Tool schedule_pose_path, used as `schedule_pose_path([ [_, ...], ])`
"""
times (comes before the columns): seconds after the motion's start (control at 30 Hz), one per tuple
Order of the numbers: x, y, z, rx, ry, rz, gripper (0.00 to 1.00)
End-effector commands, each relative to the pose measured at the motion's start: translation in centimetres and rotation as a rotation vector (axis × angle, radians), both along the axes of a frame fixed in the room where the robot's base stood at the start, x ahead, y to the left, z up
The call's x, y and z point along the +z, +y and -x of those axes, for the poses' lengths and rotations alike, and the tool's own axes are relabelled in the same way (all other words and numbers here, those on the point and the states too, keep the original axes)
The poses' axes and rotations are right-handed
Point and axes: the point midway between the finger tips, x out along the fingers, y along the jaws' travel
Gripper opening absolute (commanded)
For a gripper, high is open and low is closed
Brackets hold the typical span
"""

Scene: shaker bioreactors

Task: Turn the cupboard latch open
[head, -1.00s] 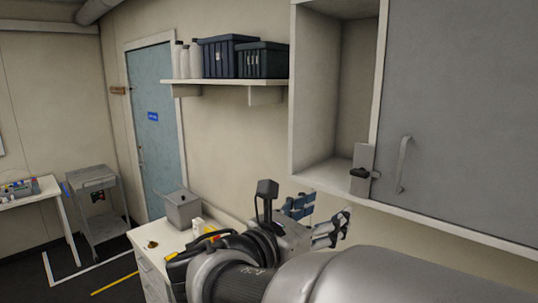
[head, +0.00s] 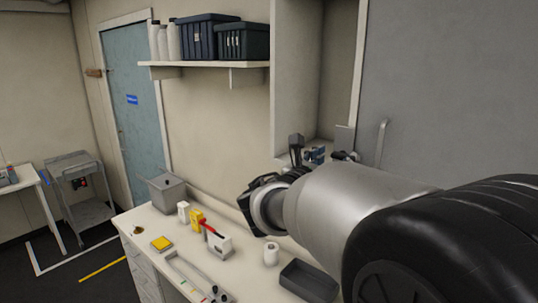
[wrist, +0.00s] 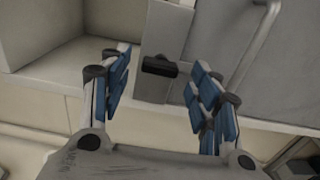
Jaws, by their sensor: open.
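The cupboard latch is a black knob (wrist: 160,66) on a pale metal plate (wrist: 168,38) at the cupboard's lower edge. In the wrist view my gripper (wrist: 155,85) is open, with one blue-padded finger on each side of the knob. The fingers look apart from it. The knob lies roughly level. In the head view my gripper (head: 326,156) is at the cupboard's lower edge, and my arm and fingers hide most of the latch. The grey cupboard door (head: 450,90) with its bar handle (head: 381,142) is to the right of the latch.
The open cupboard compartment (head: 300,70) is left of the door. Below is a counter (head: 150,215) with a grey bin (head: 167,192), small boxes, a white roll (head: 271,254) and a dark tray (head: 308,280). A shelf (head: 190,64) holds dark crates and bottles.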

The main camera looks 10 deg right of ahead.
Motion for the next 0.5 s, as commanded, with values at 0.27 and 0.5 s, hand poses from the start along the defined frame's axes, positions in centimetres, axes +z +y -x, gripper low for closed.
schedule_pose_path([
  [0.27, 0.0, -1.31, -0.99, 0.0, -0.001, -0.001, 0.57],
  [0.5, -0.01, -1.29, -1.0, 0.0, -0.001, -0.001, 0.55],
])
